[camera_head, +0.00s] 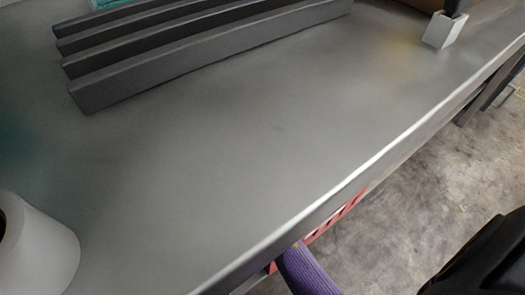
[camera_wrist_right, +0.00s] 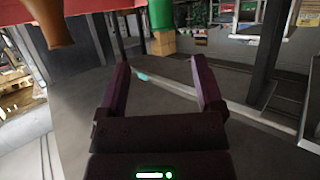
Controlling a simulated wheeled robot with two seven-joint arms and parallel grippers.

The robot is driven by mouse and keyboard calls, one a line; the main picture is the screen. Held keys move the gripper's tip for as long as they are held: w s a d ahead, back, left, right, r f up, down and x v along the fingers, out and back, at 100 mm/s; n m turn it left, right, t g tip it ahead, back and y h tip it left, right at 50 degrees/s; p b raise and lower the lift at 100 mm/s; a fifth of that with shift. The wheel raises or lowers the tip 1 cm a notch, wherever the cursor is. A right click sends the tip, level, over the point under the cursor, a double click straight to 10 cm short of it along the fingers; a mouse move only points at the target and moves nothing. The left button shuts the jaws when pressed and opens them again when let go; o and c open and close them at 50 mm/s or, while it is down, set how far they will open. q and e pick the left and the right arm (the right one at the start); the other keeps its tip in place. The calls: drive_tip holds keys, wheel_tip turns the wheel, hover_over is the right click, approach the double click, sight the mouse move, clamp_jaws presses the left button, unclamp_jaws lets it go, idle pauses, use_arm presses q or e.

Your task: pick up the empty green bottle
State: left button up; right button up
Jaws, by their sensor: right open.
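A green, bottle-like thing (camera_wrist_right: 162,14) shows at the top edge of the right wrist view, partly cut off. No green bottle shows clearly in the head view. My left gripper is not in view.
A grey metal table (camera_head: 230,170) fills the head view, its middle clear. Grey bars (camera_head: 200,50) lie at the back, a white cylinder (camera_head: 35,250) at lower left. A purple thing (camera_head: 305,270) and red crate edge (camera_head: 335,215) are below the front edge. A brown thing (camera_wrist_right: 52,22) shows upper left.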

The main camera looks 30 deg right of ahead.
drive_tip(key=w+d+f+b, duration=0.1)
drive_tip(key=w+f+b, duration=0.1)
drive_tip(key=f, duration=0.1)
drive_tip(key=w+d+f+b, duration=0.1)
drive_tip(key=w, duration=0.1)
drive_tip(key=shift+d+f, duration=0.15)
drive_tip(key=shift+d, duration=0.2)
drive_tip(key=shift+w+d+b, duration=0.3)
drive_tip(key=shift+w+d, duration=0.4)
drive_tip(key=shift+w, duration=0.05)
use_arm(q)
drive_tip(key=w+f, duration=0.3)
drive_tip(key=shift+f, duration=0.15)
use_arm(e)
clamp_jaws()
